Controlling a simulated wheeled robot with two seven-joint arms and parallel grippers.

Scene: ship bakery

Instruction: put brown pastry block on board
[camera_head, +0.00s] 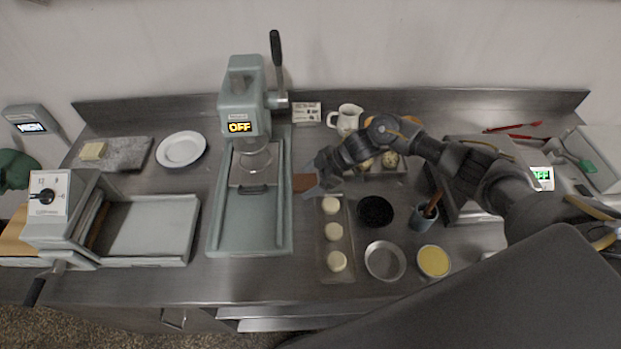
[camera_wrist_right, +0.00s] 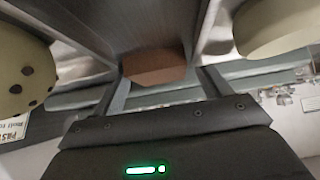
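The brown pastry block (camera_head: 304,182) is at the tip of my right gripper (camera_head: 312,181), just right of the press. In the right wrist view the block (camera_wrist_right: 153,67) sits between the fingers of my right gripper (camera_wrist_right: 160,80), which appear closed on it; part of the block is hidden. A grey marble board (camera_head: 128,160) lies at the back left of the counter, with a pale yellow block (camera_head: 93,151) on its left part. The right gripper is far to the right of this board. My left gripper is not in view.
The press (camera_head: 242,108) with its raised lever stands between the right gripper and the board. A white plate (camera_head: 181,149) lies right of the board. A sheeter (camera_head: 150,228) is at front left. A tray of dough rounds (camera_head: 334,270) and small bowls are near the gripper.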

